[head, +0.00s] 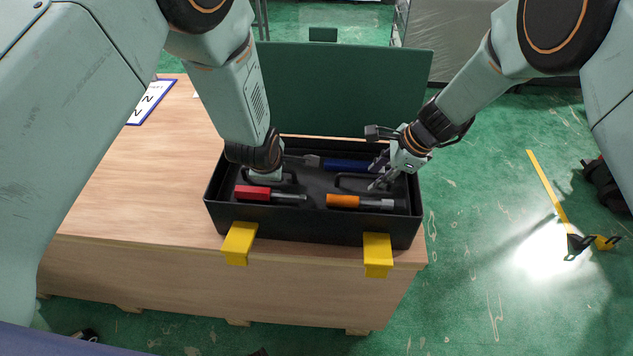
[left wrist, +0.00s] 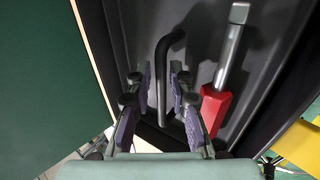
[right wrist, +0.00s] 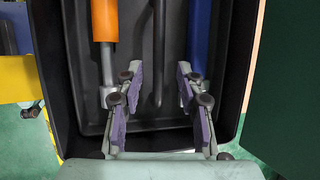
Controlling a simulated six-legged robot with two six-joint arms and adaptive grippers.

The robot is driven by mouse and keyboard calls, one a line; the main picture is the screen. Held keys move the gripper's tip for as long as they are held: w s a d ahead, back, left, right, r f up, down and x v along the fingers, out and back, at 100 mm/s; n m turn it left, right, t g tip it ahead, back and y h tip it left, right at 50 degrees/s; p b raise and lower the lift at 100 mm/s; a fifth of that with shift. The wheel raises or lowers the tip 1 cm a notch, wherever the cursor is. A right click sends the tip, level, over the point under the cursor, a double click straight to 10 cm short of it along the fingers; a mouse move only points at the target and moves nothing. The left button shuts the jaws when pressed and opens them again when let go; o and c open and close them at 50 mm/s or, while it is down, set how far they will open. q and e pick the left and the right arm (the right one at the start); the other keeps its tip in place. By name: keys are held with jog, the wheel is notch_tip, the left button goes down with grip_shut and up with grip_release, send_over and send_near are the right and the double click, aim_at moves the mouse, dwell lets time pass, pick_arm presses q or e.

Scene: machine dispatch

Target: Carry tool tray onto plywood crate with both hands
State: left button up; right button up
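The black tool tray (head: 315,225) sits at the right end of the plywood crate's (head: 135,195) top. It holds a red-handled tool (head: 255,192), an orange-handled tool (head: 345,201) and a blue-handled tool (head: 348,165). My left gripper (head: 265,178) is low over the tray's left part; in the left wrist view its open fingers (left wrist: 158,85) are on either side of a dark bar handle (left wrist: 163,70). My right gripper (head: 381,178) is at the right part; in the right wrist view its open fingers (right wrist: 158,85) are apart, with another bar handle (right wrist: 158,45) between and beyond them.
A green panel (head: 345,90) stands upright right behind the tray. Two yellow brackets (head: 239,242) (head: 377,254) hang at the crate's front edge before the tray. A blue-edged sign (head: 151,101) lies at the back left. The crate top left of the tray is clear.

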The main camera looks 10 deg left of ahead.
pick_arm(q)
jog(key=shift+w+f, duration=0.15)
jog(key=shift+f, duration=0.15)
pick_arm(e)
jog(key=shift+a+f, duration=0.15)
jog(key=shift+f, duration=0.15)
pick_arm(q)
jog(key=shift+a+f, duration=0.1)
jog(key=shift+a, duration=0.1)
pick_arm(e)
jog(key=shift+s+a+f, duration=0.1)
jog(key=shift+a, duration=0.25)
pick_arm(q)
jog(key=shift+w+a+f, duration=0.1)
